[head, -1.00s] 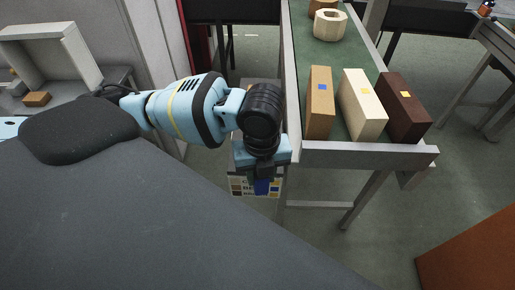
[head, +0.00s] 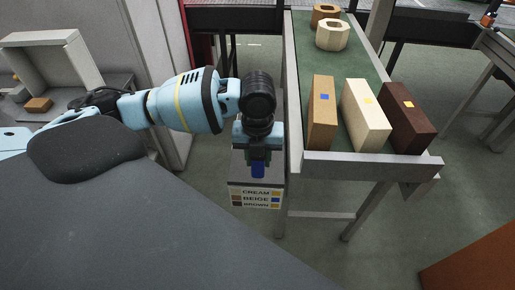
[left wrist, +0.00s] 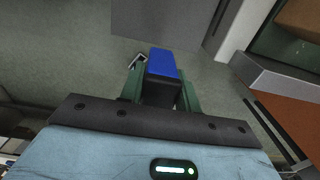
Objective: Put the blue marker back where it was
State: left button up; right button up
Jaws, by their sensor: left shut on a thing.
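The blue marker (head: 258,170) is a short blue block with a dark lower part. My left gripper (head: 259,157) is shut on it. In the left wrist view the marker (left wrist: 163,63) sits between the two green fingers, its blue end pointing away from the palm. In the head view the marker shows in front of a grey stand (head: 240,170) whose label (head: 256,197) reads CREAM, BEIGE, BROWN with colour squares. I cannot tell whether it touches the stand. My right gripper is not in view.
A green-topped table (head: 308,60) at the right holds a tan block (head: 321,112) with a blue square, and cream (head: 365,115) and brown (head: 406,118) blocks with yellow-orange squares. Its grey edge rail (head: 370,164) is close beside my gripper. Wooden rings lie farther back.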

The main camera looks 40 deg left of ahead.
pick_arm(q)
jog(key=shift+w+a+f, duration=1)
jog(key=shift+w+f, duration=0.05)
jog(key=shift+w, duration=0.2)
jog(key=shift+w+a+f, duration=0.95)
jog(key=shift+w+f, duration=0.05)
jog(key=shift+w, duration=0.25)
jog(key=shift+f, duration=0.1)
jog(key=o, duration=0.8)
notch_tip(320, 180, up, 12)
jog(key=shift+r+p, duration=0.1)
jog(key=shift+p, duration=0.2)
